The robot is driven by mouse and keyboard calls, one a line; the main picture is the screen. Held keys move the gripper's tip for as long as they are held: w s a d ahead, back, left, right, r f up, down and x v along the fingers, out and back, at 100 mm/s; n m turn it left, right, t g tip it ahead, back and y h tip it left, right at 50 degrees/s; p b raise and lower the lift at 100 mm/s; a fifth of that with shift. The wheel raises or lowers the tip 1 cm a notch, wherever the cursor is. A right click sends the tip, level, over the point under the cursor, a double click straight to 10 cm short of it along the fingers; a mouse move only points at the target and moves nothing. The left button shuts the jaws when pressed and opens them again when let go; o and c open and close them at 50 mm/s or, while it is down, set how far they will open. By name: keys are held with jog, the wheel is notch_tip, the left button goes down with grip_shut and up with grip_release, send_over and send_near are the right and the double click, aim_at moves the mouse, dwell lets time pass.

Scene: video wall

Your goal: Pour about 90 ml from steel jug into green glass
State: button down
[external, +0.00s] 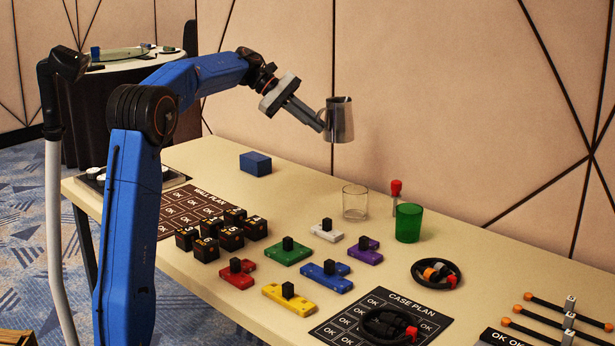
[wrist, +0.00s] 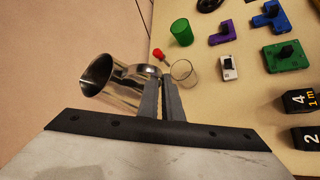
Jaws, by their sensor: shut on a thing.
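The steel jug (external: 340,120) is held in the air above the far side of the table, upright in the external view. It also shows in the wrist view (wrist: 122,82), with its dark mouth facing left. My gripper (external: 322,122) is shut on the jug's handle side; its fingers show in the wrist view (wrist: 162,92). The green glass (external: 408,224) stands upright on the table, to the right of and below the jug, apart from it. In the wrist view the green glass (wrist: 181,32) is beyond the fingers. What the jug holds is hidden.
A clear glass (external: 355,203) stands left of the green glass, with a red-topped tool (external: 396,195) between and behind them. Coloured blocks with black knobs (external: 289,251), black cubes (external: 231,237) and a cable coil (external: 436,274) lie nearer. A blue box (external: 255,163) is at left.

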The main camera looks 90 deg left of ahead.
jog(key=w+d+n+y, duration=0.3)
jog(key=w+d, duration=0.6)
jog(key=d, duration=0.5)
jog(key=w+d+n+y, duration=0.3)
jog(key=w+d, duration=0.5)
jog(key=d, duration=0.7)
jog(key=w+d+r+n, duration=0.1)
jog(key=d+r, duration=0.1)
jog(key=d, duration=1)
notch_tip(320, 180, down, 17)
jog(key=shift+r, duration=0.2)
